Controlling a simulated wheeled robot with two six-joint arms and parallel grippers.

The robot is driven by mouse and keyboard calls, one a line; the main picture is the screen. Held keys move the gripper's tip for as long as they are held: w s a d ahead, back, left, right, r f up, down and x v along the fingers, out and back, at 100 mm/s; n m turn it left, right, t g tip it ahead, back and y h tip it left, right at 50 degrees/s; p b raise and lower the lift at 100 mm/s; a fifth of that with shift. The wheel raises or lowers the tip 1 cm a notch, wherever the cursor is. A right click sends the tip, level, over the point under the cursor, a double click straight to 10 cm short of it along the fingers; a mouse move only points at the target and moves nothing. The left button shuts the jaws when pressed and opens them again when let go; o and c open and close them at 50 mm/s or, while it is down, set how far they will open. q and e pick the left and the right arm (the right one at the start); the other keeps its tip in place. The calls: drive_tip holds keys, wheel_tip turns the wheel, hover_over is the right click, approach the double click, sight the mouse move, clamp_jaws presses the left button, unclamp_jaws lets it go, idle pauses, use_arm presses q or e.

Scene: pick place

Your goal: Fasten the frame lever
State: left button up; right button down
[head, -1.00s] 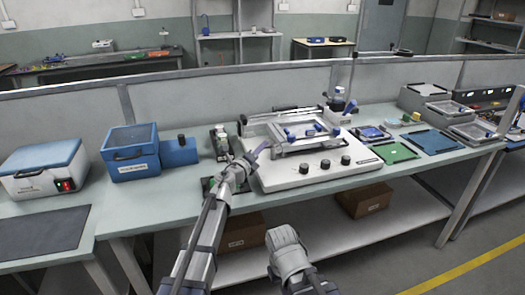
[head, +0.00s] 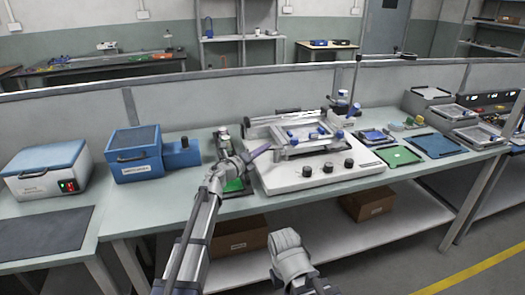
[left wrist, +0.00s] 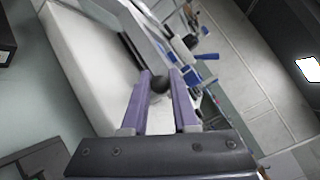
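The white stencil printer (head: 330,178) stands on the bench with black knobs on its front. Its metal frame (head: 300,137) with blue clamps sits on top, seemingly lowered and level.
A green board (head: 235,184) lies left of the printer, partly behind my left arm. Blue boxes (head: 137,152) stand further left. A green mat (head: 397,156) and a blue mat (head: 433,144) lie to the right. A low partition runs behind the bench.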

use_arm(q)
drive_tip(key=o, duration=0.4)
drive_tip(key=v, duration=0.8)
drive_tip(key=shift+w+d, duration=0.1)
